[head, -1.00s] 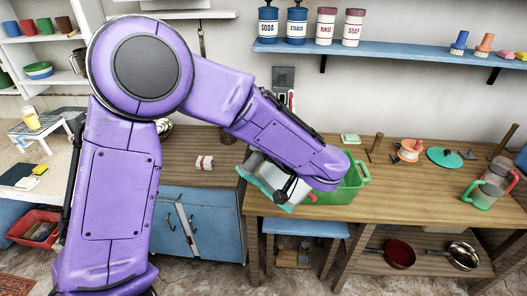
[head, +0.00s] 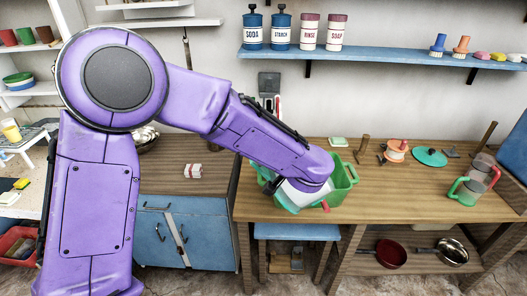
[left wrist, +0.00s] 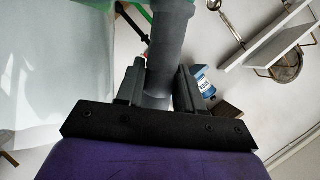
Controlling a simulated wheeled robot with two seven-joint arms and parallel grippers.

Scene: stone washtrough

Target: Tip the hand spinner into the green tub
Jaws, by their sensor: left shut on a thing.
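The hand spinner, a pale, whitish body with a teal edge (head: 297,197), is held tilted over the green tub (head: 345,182) on the wooden bench. My left gripper (left wrist: 160,78) is shut on its thick grey handle; the pale, see-through body (left wrist: 55,85) fills the left of the left wrist view. In the head view my purple forearm hides most of the gripper and part of the spinner and tub. A small red part shows at the spinner's lower right. I cannot see what is inside the spinner or the tub. My right gripper is not in view.
A teal lid (head: 430,157), an orange-and-white item (head: 396,151) and clear jugs with green and red handles (head: 474,184) stand to the right on the bench. A blue shelf (head: 400,57) with canisters is above.

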